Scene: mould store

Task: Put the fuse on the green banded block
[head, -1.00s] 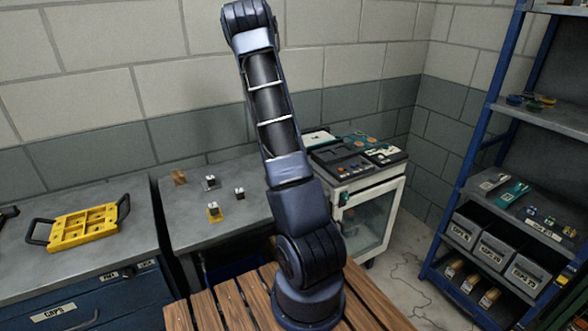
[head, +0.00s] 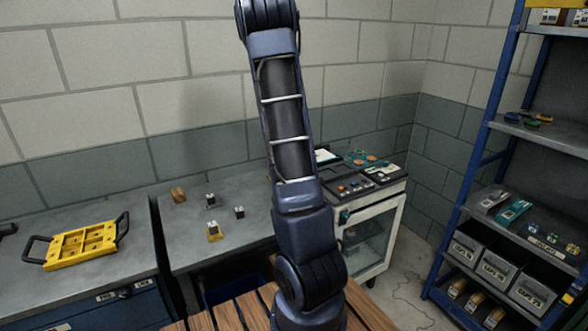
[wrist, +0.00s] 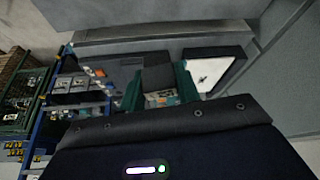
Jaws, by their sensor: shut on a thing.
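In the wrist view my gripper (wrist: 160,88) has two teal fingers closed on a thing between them. The held thing shows a grey part and a pale patch with orange. I take it to be the fuse (wrist: 158,74), but its shape is unclear. In the head view my arm rises out of the top of the picture, so the gripper is hidden there. Small blocks stand on the grey bench: a brown one (head: 179,194), a grey one (head: 211,201), a dark one (head: 239,213) and a yellow one (head: 214,233). I cannot make out a green band on any.
A yellow tray (head: 80,246) with black handles lies on the left bench (head: 130,255). A white cabinet (head: 372,235) with devices on top stands right of my arm. A blue shelf (head: 462,190) with grey bins stands at far right. Slatted wood (head: 236,312) lies in front.

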